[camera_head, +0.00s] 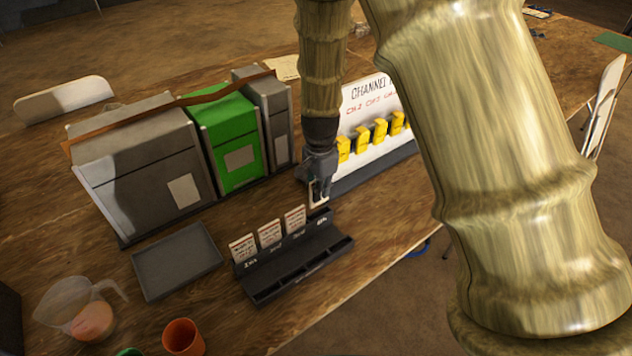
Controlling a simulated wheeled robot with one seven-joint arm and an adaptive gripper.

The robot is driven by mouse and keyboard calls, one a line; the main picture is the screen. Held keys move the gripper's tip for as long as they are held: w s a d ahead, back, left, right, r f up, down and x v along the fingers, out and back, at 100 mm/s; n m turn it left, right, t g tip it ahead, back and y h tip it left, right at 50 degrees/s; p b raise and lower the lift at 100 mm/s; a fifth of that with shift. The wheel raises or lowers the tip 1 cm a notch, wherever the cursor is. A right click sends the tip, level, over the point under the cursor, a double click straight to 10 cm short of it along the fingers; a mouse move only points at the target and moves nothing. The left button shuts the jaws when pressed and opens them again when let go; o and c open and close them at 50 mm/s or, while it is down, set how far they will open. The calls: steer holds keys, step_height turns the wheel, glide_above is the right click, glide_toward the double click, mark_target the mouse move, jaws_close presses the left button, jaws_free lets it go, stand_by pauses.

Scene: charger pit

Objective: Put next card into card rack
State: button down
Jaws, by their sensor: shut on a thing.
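The dark card rack (300,268) lies on the wooden table, with a row of labelled slots. Three white cards with red and dark print stand side by side in its back row: a left one (243,248), a middle one (270,234) and a right one (295,217). My gripper (320,190) points down behind the rack's right end and is shut on a pale card (312,196). The held card appears upright, to the right of the three standing cards. The gripper hides part of it, and I cannot tell whether its lower edge touches the rack.
Grey boxes (145,175) and a green box (236,140) stand behind. A white channel board (365,95) with several yellow pieces is behind my gripper. A grey tray (178,262), clear jug (80,308) and orange cup (184,337) lie left and in front.

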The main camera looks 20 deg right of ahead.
mark_target(319, 204)
steer(key=shift+f+b, duration=1.15)
steer(key=shift+f, duration=1.7)
steer(key=c, duration=1.5)
jaws_free()
step_height(319, 204, up, 12)
steer(key=shift+f, duration=0.1)
